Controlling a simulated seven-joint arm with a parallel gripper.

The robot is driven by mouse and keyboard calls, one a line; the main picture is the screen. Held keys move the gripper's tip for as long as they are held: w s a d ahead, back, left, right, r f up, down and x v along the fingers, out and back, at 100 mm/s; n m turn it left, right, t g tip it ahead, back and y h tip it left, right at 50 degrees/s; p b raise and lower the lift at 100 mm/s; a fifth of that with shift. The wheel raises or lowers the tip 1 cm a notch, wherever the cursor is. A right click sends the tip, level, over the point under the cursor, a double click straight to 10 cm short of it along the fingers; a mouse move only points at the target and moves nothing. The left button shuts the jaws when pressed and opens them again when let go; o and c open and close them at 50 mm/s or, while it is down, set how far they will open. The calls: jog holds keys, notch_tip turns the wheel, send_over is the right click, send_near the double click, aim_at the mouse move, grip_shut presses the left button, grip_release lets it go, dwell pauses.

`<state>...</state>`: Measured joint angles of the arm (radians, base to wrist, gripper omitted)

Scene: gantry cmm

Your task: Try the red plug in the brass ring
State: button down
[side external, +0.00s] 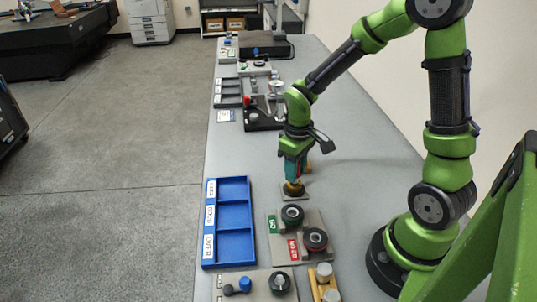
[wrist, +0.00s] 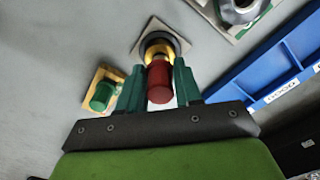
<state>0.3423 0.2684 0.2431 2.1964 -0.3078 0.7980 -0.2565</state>
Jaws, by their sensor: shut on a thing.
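My gripper (wrist: 159,76) is shut on the red plug (wrist: 160,88), with one green finger on each side of it. The brass ring (wrist: 157,47) stands on a small grey plate (wrist: 140,50) just beyond the plug's far end. In the side view my gripper (side external: 294,175) points down right over the brass ring (side external: 293,188). The plug lines up closely with the ring, but its far end is hidden, so I cannot tell whether it is inside or just above.
A green plug (wrist: 102,96) stands on a brass-coloured block (wrist: 92,80) beside my gripper. A blue three-compartment tray (side external: 233,222) lies at the front left. A board with GO (side external: 272,224) and NO GO (side external: 293,250) labels holds dark rings. Bare table lies behind the tray.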

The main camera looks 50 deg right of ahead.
jog(key=shift+f, duration=0.45)
dwell(0.3)
jog(key=shift+r, duration=0.15)
dwell(1.7)
jog(key=shift+r, duration=2.45)
